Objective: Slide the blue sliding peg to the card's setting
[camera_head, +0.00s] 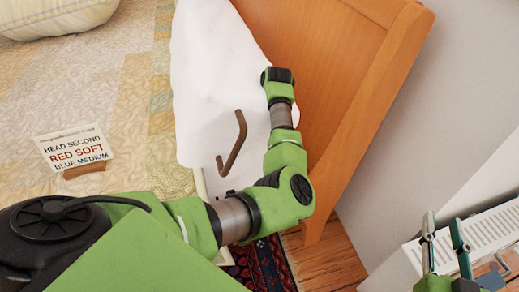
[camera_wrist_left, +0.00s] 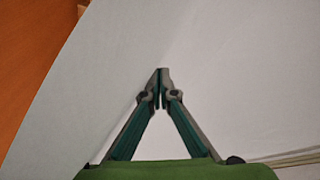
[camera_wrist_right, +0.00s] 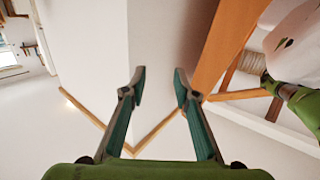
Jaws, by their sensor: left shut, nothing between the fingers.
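The card (camera_head: 76,149) stands in a brown holder on the bed at the left of the head view. It reads "HEAD SECOND", "RED SOFT", "BLUE MEDIUM". I cannot make out the blue sliding peg in any view. My left arm crosses the head view, and its fingers are hidden there. In the left wrist view my left gripper (camera_wrist_left: 161,73) is shut and empty, before plain pale surfaces. My right gripper (camera_head: 443,222) is open and empty at the lower right of the head view, above or beside a white slotted panel. Its parted fingers (camera_wrist_right: 160,78) also show in the right wrist view.
A white sheet-like thing (camera_head: 200,80) and a brown bent hook (camera_head: 236,145) are close to my left arm. A wooden headboard-like panel (camera_head: 310,45) rises behind it. The white slotted panel (camera_head: 484,234) is at the right. A patterned rug (camera_head: 262,265) lies below.

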